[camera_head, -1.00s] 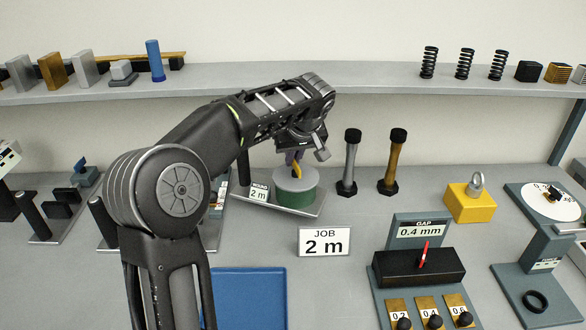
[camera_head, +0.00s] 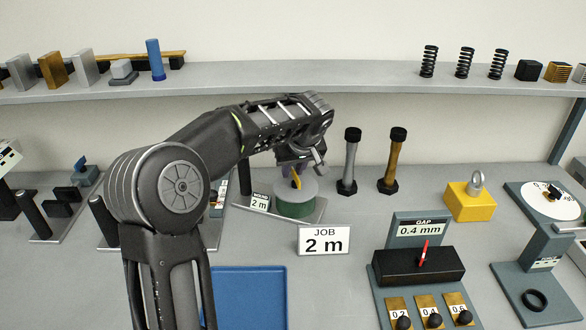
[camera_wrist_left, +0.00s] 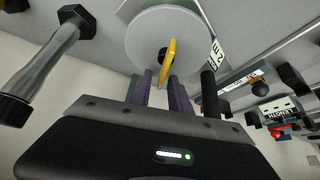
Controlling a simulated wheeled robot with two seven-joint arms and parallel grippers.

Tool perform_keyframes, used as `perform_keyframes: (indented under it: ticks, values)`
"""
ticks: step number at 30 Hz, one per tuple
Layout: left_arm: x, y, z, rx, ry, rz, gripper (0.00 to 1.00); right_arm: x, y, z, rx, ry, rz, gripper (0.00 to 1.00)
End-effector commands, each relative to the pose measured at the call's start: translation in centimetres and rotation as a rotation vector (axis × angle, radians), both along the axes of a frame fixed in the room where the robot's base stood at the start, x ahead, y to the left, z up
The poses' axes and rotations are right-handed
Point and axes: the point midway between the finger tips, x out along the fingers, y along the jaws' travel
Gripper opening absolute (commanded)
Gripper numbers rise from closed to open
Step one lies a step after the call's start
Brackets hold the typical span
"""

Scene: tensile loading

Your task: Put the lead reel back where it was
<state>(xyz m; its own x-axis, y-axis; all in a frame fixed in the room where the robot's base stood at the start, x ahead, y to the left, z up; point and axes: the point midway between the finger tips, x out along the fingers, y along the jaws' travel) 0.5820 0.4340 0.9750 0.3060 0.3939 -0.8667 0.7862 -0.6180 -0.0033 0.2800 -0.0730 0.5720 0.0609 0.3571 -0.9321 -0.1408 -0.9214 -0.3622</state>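The lead reel (camera_head: 295,207) is a green drum with a pale grey top and a yellow handle. It stands upright on a grey base plate with a "WOUND 2 m" label (camera_head: 260,203), left of centre at the back of the bench. The left wrist view shows its round pale flange (camera_wrist_left: 195,45) and the yellow handle (camera_wrist_left: 171,50). My left gripper (camera_head: 297,172) is over the reel. In the wrist view its two purple fingers (camera_wrist_left: 161,80) stand apart, with the handle's lower end between them and a visible gap. My right gripper is not in view.
A "JOB 2 m" card (camera_head: 324,240) stands in front of the reel. Grey and brass posts (camera_head: 393,160) with black ends stand to its right. A blue tray (camera_head: 249,300) lies nearer. A gap-setting block (camera_head: 418,266) is at front right, and a shelf (camera_head: 370,97) runs above.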

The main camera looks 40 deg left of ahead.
Motion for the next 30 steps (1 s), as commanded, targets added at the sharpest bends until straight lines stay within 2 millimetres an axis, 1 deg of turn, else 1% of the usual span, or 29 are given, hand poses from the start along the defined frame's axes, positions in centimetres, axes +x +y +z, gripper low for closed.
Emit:
perform_keyframes:
  ticks: [8,11,14,17,27,30]
  values:
    - [0.0,0.0,0.0,0.0,0.0,0.0,0.27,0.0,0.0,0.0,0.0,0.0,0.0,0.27]
    - [0.0,0.0,0.4,0.0,0.0,0.0,0.27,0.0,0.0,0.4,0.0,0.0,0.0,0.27]
    - [-0.2,-0.3,1.0,0.001,-0.003,-0.001,0.27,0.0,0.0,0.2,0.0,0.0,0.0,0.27]
    - [-0.6,-0.9,2.2,0.001,-0.004,-0.002,0.27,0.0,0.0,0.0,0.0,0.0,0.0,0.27]
    - [-2.7,-3.6,8.2,0.0,-0.005,-0.002,0.27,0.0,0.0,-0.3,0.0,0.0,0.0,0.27]
    - [-3.2,-4.3,9.5,0.0,-0.003,-0.001,0.27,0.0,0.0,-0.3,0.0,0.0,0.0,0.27]
